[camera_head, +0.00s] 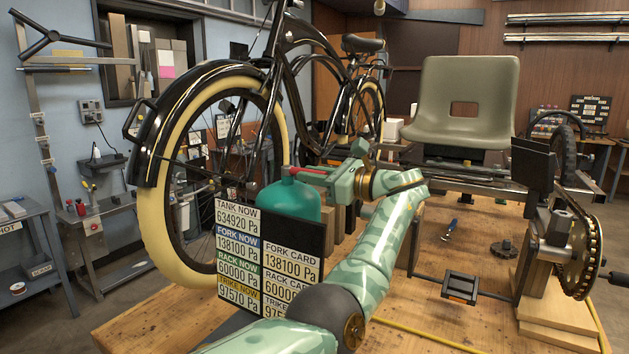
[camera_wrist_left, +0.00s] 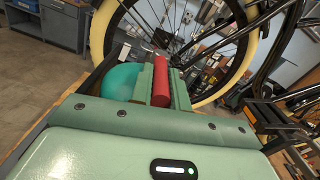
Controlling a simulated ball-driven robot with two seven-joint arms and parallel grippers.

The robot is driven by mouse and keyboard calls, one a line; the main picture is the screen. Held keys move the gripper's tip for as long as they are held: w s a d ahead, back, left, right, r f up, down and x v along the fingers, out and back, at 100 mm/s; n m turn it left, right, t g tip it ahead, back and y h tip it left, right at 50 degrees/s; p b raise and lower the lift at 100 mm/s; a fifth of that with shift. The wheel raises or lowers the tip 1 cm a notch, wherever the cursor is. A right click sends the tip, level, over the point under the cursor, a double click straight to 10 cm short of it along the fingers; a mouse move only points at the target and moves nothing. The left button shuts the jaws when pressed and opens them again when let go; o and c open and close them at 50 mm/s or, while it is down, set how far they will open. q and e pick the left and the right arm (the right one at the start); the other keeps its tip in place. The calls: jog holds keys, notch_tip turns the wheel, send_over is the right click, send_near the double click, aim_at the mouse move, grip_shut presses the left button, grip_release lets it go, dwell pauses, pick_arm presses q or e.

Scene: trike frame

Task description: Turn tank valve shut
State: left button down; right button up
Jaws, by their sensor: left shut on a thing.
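The teal tank (camera_head: 290,200) stands on the wooden bench behind a dark board of pressure cards. A red valve handle (camera_head: 305,169) sticks out above its top. My left gripper (camera_head: 326,178) reaches over from the right and is shut on the red handle. In the left wrist view, the red handle (camera_wrist_left: 161,82) lies between the two green fingers, and the rounded tank (camera_wrist_left: 121,82) shows to their left. The valve's stem is hidden. My right gripper is not in view.
The card board (camera_head: 238,262) reads TANK NOW 634920 Pa. A black bicycle (camera_head: 215,150) with cream tires stands behind the tank. A grey seat (camera_head: 462,105) and a chain sprocket (camera_head: 578,243) are at the right. A blue-handled tool (camera_head: 450,229) lies on the bench.

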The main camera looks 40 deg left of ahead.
pick_arm(q)
jog(key=shift+f, duration=0.1)
jog(key=c, duration=1.3)
grip_release()
jog(key=shift+a, duration=0.1)
jog(key=shift+c, duration=0.2)
jog(key=w+d+b, duration=0.2)
jog(key=d+b, duration=1)
jog(key=d, duration=0.4)
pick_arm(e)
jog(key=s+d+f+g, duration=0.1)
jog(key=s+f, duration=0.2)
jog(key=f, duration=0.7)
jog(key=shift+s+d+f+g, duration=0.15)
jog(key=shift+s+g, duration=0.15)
pick_arm(q)
jog(key=shift+d, duration=0.1)
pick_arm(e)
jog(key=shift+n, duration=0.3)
